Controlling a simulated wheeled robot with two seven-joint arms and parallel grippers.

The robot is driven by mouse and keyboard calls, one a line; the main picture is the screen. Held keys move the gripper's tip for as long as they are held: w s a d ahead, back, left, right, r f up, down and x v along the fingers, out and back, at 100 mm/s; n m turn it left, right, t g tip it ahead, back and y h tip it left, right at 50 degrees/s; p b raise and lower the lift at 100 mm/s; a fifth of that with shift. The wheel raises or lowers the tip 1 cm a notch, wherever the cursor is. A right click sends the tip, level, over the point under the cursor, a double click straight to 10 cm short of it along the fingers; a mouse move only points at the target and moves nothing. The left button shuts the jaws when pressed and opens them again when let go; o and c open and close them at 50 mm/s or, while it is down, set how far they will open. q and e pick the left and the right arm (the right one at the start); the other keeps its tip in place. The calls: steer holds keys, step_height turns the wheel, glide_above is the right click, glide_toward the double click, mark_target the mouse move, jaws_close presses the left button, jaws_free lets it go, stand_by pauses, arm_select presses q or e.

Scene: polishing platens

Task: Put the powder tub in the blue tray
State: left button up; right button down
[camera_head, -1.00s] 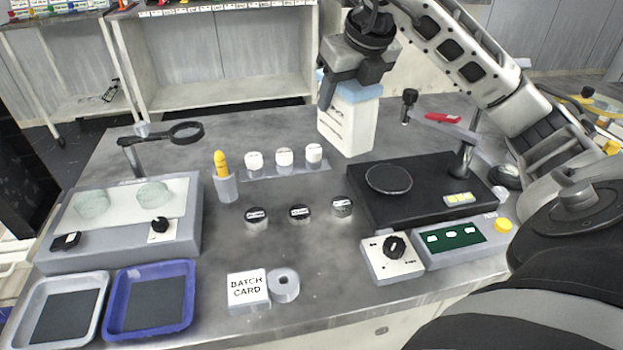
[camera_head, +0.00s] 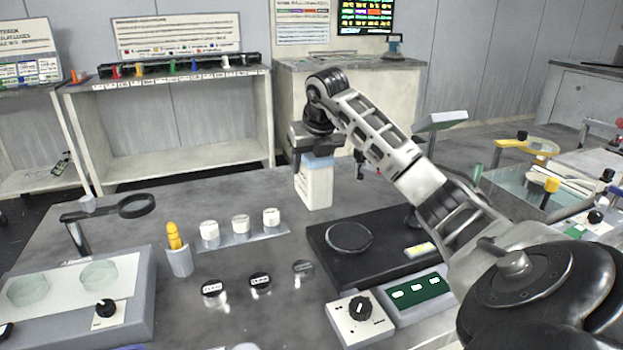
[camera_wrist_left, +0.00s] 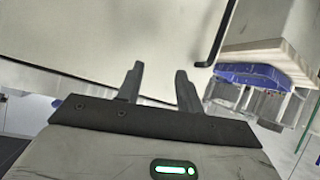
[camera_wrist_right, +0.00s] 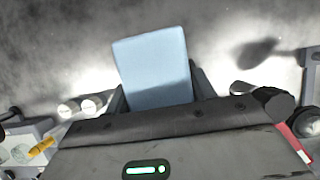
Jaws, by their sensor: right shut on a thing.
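The white tub with a pale blue lid, which I take as the powder tub (camera_head: 316,187), is upright at the back of the bench, behind the black polishing unit. My right gripper (camera_head: 317,152) is shut on its top from above. In the right wrist view the blue lid (camera_wrist_right: 155,68) sits between the fingers. I cannot tell whether its base touches the bench. Only a sliver of the blue tray (camera_head: 130,347) shows at the bottom edge of the head view. My left gripper (camera_wrist_left: 160,85) is open and empty in the left wrist view; it is out of the head view.
White-capped jars (camera_head: 240,225) stand left of the tub, beside a yellow-tipped holder (camera_head: 178,255) and a magnifier (camera_head: 137,206). The black polishing unit (camera_head: 385,262) and a knob box (camera_head: 358,318) are at right.

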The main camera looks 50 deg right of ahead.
steer(key=shift+w+d+f, duration=0.35)
steer(key=shift+d+f, duration=0.1)
steer(key=shift+f, duration=0.05)
steer(key=shift+f+b, duration=0.4)
steer(key=shift+f, duration=1.15)
steer(key=shift+f, duration=0.1)
steer(key=c, duration=0.7)
jaws_free()
steer(key=shift+f, duration=0.1)
steer(key=shift+o, duration=0.9)
